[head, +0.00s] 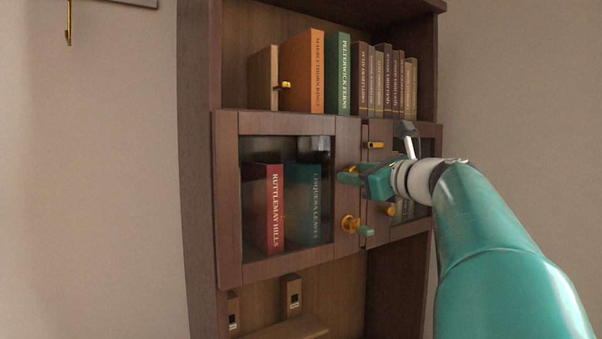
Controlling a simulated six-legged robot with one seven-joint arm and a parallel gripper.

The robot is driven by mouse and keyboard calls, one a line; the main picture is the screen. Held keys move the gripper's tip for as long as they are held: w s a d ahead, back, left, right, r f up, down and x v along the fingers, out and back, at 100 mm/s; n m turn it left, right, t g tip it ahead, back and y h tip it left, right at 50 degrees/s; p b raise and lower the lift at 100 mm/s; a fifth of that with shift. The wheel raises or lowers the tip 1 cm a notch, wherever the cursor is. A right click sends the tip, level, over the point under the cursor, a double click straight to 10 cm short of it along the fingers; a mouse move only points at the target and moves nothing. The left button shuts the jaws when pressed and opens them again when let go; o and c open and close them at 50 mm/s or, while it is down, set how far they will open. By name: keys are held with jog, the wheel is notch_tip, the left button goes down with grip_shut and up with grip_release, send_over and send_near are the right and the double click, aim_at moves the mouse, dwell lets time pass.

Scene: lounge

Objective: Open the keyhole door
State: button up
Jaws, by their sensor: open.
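The cabinet's left door (228,200) has a wooden frame and a glass pane, and looks closed. A round gold keyhole plate (348,224) is low on its right stile. A small green piece (366,232) sticks out beside the plate; it looks like a key head, but I cannot tell for sure. My gripper (350,178) is open, in front of the door's right stile, above the plate. A gold piece, perhaps a handle, shows just behind the fingers and is partly hidden. I cannot tell whether the fingers touch it.
The right door (378,226) has gold fittings (376,145) and is partly hidden by my arm. Books stand on the shelf above, including an orange book (302,75). A red book (264,208) and a teal book (303,203) stand behind the left glass. Below is an open shelf (285,331).

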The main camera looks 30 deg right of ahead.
jog(key=shift+w, duration=0.2)
grip_shut()
jog(key=shift+s, duration=0.15)
